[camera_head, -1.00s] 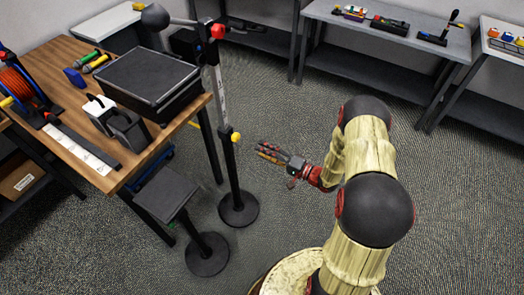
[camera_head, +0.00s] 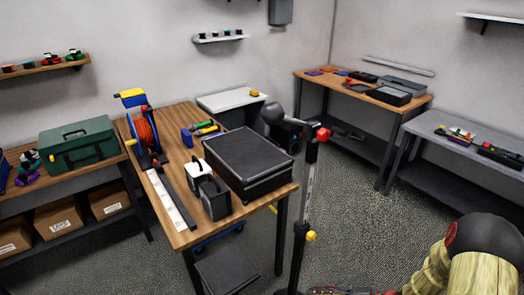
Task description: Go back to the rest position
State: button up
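My arm shows at the lower right, with a black and cream link. A red and dark sliver of what looks like my gripper (camera_head: 345,291) shows at the bottom edge, just right of the black stand. The rest of it is cut off by the frame, so I cannot see whether the fingers are open or shut, or whether anything is held.
A wooden table (camera_head: 176,237) holds a red cable reel (camera_head: 143,133), a white power strip (camera_head: 172,199) and a black case (camera_head: 249,162). A black stand (camera_head: 300,240) is before it. A green toolbox (camera_head: 79,144) is left. Open carpet (camera_head: 345,225) lies right of the stand.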

jog(key=s+d+r+n+g+h, duration=0.2)
jog(key=s+r+n+h, duration=0.1)
jog(key=s+r+h, duration=0.4)
jog(key=s+d+r+n+g+h, duration=0.25)
jog(key=s+r, duration=0.25)
jog(key=r, duration=0.4)
jog(key=s+a+r+n+t+h, duration=0.1)
jog(key=r+n+t, duration=0.1)
jog(key=r, duration=0.6)
jog(key=s+a+r+n+t+h, duration=0.1)
jog(key=a+r+n+t+h, duration=0.1)
jog(key=r, duration=0.7)
jog(key=shift+a+n+t, duration=0.25)
jog(key=shift+n+t, duration=0.5)
jog(key=shift+t, duration=0.5)
